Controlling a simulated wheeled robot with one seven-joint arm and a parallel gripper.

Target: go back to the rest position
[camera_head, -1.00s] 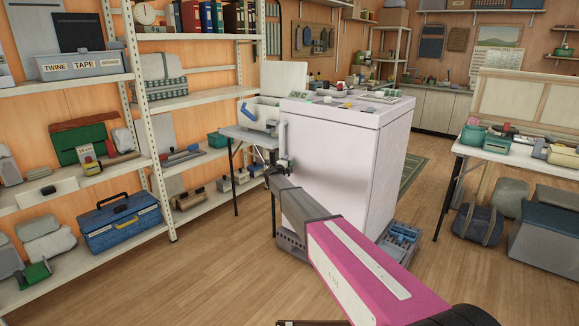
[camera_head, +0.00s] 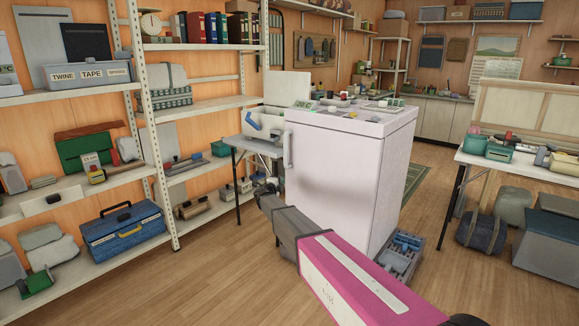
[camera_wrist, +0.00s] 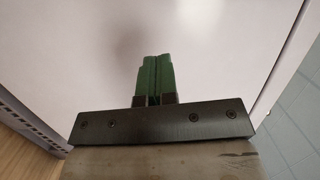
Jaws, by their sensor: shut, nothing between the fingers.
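My gripper (camera_wrist: 157,78) shows in the wrist view with its green fingertips together and nothing between them. It faces the plain white side of the white cabinet (camera_wrist: 215,55); I cannot tell the exact gap. In the head view my arm reaches from the bottom right toward the front of the white cabinet (camera_head: 340,185). The gripper's fingers are not clear there, at the far end of the arm. The cabinet has a vertical handle on its left edge and several small items on its top.
A shelf rack (camera_head: 148,130) with boxes and a blue toolbox (camera_head: 124,232) stands at the left. A grey crate (camera_head: 403,250) is on the floor beside the cabinet. A table (camera_head: 520,171) stands at the right, with bags under it. The floor at the lower left is open.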

